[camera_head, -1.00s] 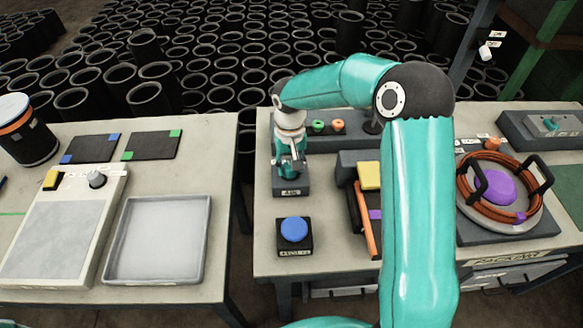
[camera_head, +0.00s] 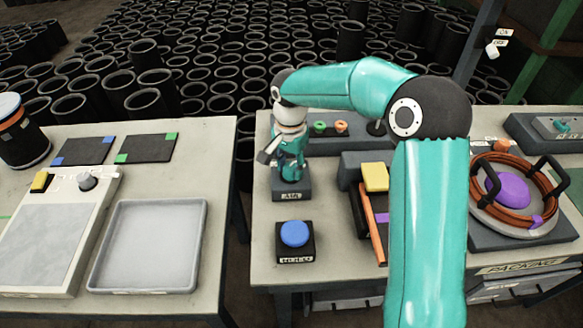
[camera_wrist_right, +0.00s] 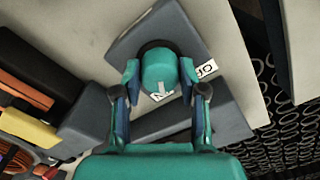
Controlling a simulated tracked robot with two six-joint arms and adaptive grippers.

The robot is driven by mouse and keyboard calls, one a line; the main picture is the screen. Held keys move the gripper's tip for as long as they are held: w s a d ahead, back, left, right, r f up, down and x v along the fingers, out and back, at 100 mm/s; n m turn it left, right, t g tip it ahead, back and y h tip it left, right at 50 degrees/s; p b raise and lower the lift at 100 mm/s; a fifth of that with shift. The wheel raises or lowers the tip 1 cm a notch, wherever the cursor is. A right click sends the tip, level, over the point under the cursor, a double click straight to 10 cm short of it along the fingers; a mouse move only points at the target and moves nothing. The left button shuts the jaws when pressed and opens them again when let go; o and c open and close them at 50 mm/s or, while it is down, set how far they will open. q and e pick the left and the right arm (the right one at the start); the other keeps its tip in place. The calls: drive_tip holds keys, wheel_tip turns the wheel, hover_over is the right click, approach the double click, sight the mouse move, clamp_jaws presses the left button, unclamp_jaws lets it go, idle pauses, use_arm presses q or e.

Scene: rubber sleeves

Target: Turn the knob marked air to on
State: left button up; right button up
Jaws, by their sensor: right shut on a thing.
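The air knob is a teal round knob (camera_wrist_right: 160,68) on a dark grey base marked AIR (camera_head: 291,190), at the left end of the right table. A white line on the knob points to a small, partly hidden label (camera_wrist_right: 161,97), whose letters I cannot read fully. Another label (camera_wrist_right: 205,70) at the knob's side starts with "O" and is partly cut off. My right gripper (camera_head: 290,168) comes down over the base from above, its two fingers shut on opposite sides of the knob. It covers the knob in the head view. My left gripper is not in view.
A blue push button (camera_head: 294,234) sits in front of the base. Green (camera_head: 320,128) and orange (camera_head: 341,127) small knobs stand behind it. A yellow block (camera_head: 375,177) lies to the right, near my right arm. A grey tray (camera_head: 150,245) rests on the left table.

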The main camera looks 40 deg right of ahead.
sight(290, 167)
drive_tip(key=shift+s+m, duration=0.1)
drive_tip(key=shift+m, duration=0.2)
drive_tip(key=o, duration=1.1)
drive_tip(key=shift+o, duration=0.2)
drive_tip(key=shift+r, duration=0.1)
wheel_tip(290, 167, up, 12)
